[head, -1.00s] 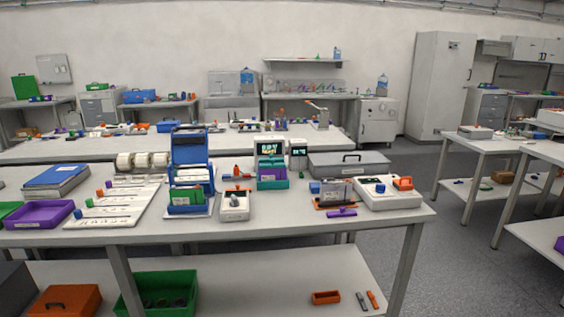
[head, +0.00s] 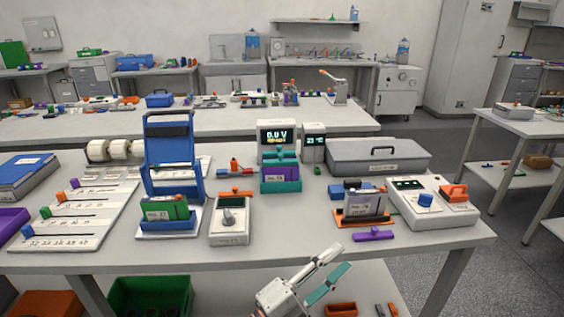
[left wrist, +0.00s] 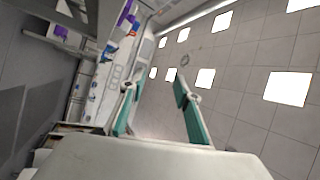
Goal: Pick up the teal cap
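A teal holder (head: 281,184) stands near the middle of the bench with a purple labelled block in it. A small teal piece with a raised knob (head: 283,155), which looks like the teal cap, is at its top; I cannot tell whether it is seated or loose. My left gripper (head: 343,258) is at the front edge of the bench, to the right of and nearer than the holder, apart from it. Its teal-padded fingers are spread and empty, also in the left wrist view (left wrist: 155,86). That view shows no cap. My right gripper is not in view.
A blue stand (head: 170,132) with a green block and a grey tester (head: 229,232) are left of the holder. A lit display (head: 278,134) stands behind it. An orange-based fixture (head: 361,220), a purple bar (head: 374,235) and a white box (head: 447,207) are to the right.

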